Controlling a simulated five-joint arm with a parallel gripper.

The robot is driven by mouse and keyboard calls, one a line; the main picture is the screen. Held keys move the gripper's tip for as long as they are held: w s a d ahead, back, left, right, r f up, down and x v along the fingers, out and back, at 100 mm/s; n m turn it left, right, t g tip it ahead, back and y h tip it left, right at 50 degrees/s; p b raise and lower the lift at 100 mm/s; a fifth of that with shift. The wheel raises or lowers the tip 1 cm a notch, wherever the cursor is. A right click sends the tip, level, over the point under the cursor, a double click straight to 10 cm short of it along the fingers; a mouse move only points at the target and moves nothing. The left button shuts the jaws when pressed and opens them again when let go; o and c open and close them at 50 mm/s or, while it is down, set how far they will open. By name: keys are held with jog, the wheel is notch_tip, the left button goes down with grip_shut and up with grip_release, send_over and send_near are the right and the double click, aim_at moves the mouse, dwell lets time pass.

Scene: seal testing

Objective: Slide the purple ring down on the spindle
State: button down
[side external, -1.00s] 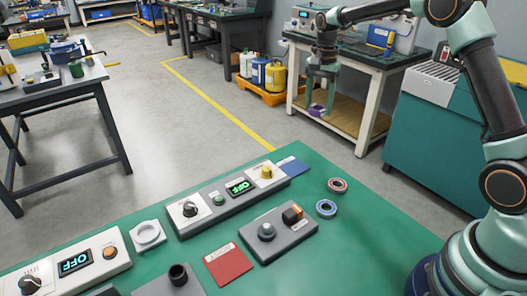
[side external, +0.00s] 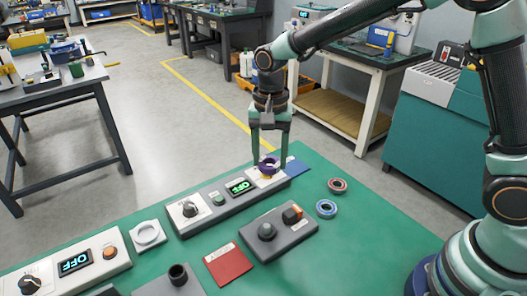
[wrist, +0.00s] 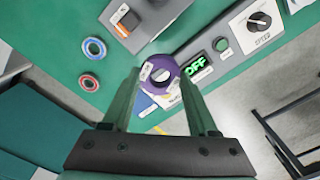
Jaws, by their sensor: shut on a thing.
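My gripper (side external: 269,152) is shut on the purple ring (side external: 270,166). It holds the ring above the yellow-knob end of the control panel (side external: 222,206). In the wrist view the purple ring (wrist: 150,68) lies between the fingertips of my gripper (wrist: 160,84). A short black upright post (side external: 178,272) stands on a grey block at the front edge of the picture. A grey box (side external: 285,243) carries a round grey dome (side external: 267,231) and an orange switch. I cannot tell for sure which of these is the spindle.
Blue-rimmed (side external: 326,208) and red-rimmed (side external: 338,186) rings lie on the green bench right of the grey box. A red card (side external: 228,265), a white round-topped holder (side external: 148,236) and a second panel (side external: 75,264) are to the left. The bench's right part is clear.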

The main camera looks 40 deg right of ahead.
jog(key=n, duration=0.2)
send_over(267, 226)
notch_tip(267, 226, down, 3)
jog(key=shift+w+r, duration=0.1)
jog(key=shift+f, duration=2.15)
jog(key=shift+f, duration=0.2)
jog(key=shift+f, duration=0.4)
jog(key=shift+f, duration=0.6)
jog(key=shift+c, duration=0.5)
grip_release()
